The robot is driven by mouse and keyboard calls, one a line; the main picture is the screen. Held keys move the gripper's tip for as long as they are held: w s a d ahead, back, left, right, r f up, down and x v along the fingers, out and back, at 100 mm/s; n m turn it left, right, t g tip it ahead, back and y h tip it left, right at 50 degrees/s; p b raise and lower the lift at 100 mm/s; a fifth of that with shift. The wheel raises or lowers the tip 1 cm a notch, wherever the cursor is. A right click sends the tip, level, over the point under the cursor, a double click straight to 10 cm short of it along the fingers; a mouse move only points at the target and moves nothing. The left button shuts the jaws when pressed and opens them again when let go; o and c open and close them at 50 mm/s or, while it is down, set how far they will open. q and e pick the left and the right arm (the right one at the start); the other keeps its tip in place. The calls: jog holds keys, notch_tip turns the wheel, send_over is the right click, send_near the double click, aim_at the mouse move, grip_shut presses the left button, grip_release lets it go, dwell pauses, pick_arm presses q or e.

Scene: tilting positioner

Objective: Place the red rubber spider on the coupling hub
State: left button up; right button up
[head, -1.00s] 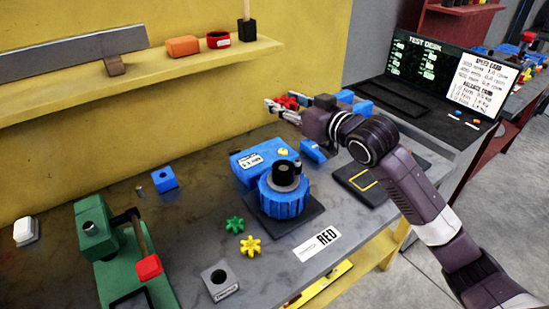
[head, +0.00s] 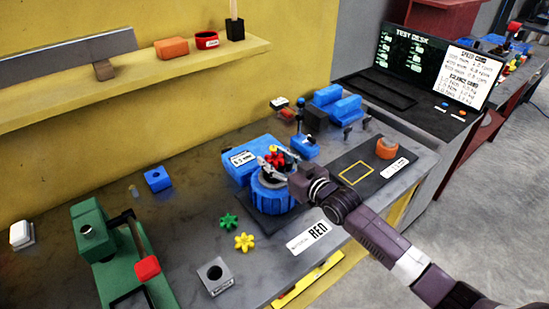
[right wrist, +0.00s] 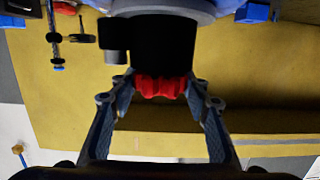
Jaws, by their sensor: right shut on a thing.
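The red rubber spider (head: 277,155) is between the fingers of my right gripper (head: 280,163), over the blue positioner (head: 270,195). In the right wrist view the spider (right wrist: 160,87) sits between both fingertips, right at the end face of the black coupling hub (right wrist: 165,50). I cannot tell whether it is seated or only close to it. The gripper and spider hide most of the hub in the head view. My left gripper is not in view.
A green spider (head: 228,221) and a yellow spider (head: 244,242) lie in front of the positioner. A grey block (head: 215,277) with a hole and a green press (head: 105,245) stand to the left.

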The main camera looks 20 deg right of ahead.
jog(key=shift+f, duration=0.2)
jog(key=shift+f, duration=0.15)
jog(key=o, duration=1.2)
jog(key=shift+c, duration=0.2)
jog(key=shift+r, duration=0.3)
jog(key=shift+s+d+f, duration=0.1)
jog(key=shift+s+f, duration=0.05)
jog(key=shift+s, duration=0.15)
jog(key=b+v, duration=0.2)
jog(key=v, duration=0.9)
jog(key=shift+s, duration=0.2)
